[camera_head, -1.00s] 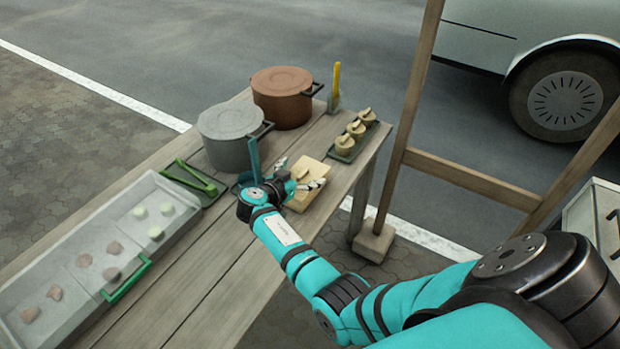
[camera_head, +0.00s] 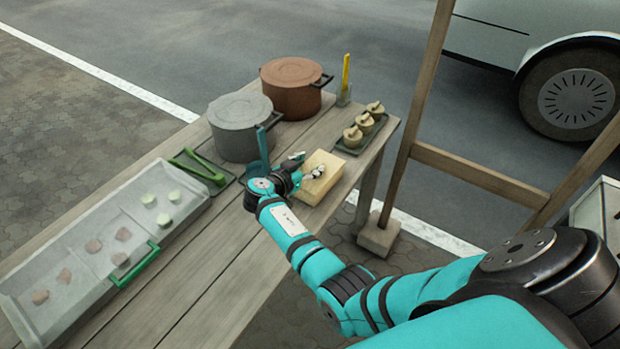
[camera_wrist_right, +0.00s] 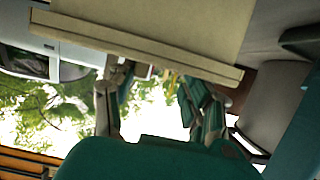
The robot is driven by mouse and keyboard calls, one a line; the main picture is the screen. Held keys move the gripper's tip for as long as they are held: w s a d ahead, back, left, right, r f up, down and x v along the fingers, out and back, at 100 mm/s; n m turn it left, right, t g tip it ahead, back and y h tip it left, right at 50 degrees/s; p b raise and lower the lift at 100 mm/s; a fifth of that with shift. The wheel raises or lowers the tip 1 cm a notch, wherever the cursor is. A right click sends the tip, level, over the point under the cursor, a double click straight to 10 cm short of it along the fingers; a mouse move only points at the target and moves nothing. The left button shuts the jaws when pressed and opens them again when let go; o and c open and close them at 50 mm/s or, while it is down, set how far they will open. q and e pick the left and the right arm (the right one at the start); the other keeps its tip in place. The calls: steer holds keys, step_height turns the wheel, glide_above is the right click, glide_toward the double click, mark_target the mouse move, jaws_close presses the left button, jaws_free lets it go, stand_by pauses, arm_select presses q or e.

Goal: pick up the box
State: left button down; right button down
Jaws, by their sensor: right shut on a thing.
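The box (camera_head: 325,166) is pale cream. It is near the right end of the wooden table in the head view, at the front edge. My right gripper (camera_head: 306,165) is at the box's left side, with one finger over its top. It is shut on the box. In the right wrist view the box (camera_wrist_right: 150,25) fills the upper part, and the fingers (camera_wrist_right: 155,105) show below its edge. Whether the box touches the table is hard to tell. My left gripper is not in view.
A grey pot (camera_head: 240,125) and a brown pot (camera_head: 292,88) stand behind the gripper. A clear divided container (camera_head: 75,245) is at left. A wooden post (camera_head: 412,130) stands to the right.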

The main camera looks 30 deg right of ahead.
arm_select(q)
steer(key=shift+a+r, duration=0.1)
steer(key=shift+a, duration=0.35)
arm_select(e)
steer(key=shift+r, duration=0.1)
